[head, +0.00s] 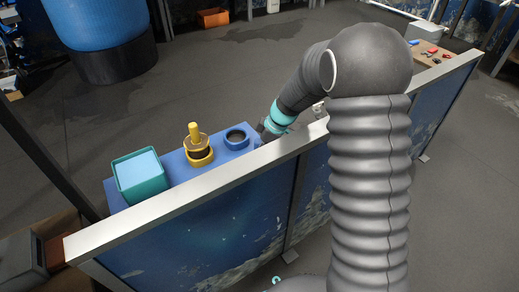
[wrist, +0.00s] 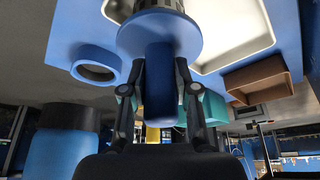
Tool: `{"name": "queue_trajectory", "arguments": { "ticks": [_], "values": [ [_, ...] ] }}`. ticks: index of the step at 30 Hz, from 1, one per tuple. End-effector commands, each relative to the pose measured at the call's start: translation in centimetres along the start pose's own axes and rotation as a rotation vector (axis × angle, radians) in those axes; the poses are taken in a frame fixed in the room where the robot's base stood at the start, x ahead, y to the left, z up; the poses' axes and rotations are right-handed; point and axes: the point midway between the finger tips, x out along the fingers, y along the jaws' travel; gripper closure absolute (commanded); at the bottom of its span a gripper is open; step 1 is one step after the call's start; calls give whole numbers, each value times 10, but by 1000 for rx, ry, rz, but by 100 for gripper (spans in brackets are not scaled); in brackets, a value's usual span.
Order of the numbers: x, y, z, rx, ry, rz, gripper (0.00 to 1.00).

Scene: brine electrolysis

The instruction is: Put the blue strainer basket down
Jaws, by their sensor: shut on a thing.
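The blue strainer basket (wrist: 160,38) is in the upper middle of the wrist view, with its grey slotted end at the top edge. My gripper (wrist: 159,92) is shut on its blue handle, one finger on each side. A blue ring-shaped holder (wrist: 76,68) lies apart from the basket, on the blue surface; in the head view the holder (head: 236,145) shows an open dark top. In the head view the basket and fingertips are hidden behind the panel's rail and my arm. Whether the basket touches anything below cannot be told.
A yellow holder (head: 199,159) with a yellow-handled piece in it stands left of the blue holder. A teal box (head: 143,191) with light blue inside stands further left. White trays (wrist: 245,35) and a brown bin (wrist: 258,82) show in the wrist view. A pale rail (head: 190,198) runs in front.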

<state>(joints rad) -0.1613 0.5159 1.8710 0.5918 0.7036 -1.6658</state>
Motion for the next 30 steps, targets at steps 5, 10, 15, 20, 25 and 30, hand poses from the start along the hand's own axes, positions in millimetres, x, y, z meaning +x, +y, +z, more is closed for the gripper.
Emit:
{"name": "queue_trajectory", "arguments": {
  "ticks": [5, 10, 15, 20, 25, 30],
  "values": [
    [0, 0, 0, 0, 1, 1, 100],
    [2, 0, 0, 0, 0, 1, 63],
    [2, 0, 0, 0, 0, 1, 45],
    [2, 0, 0, 0, 0, 1, 45],
    [-4, 0, -2, 0, 0, 1, 45],
    [-30, 1, -1, -1, 1, 5, 45]
  ]
}}
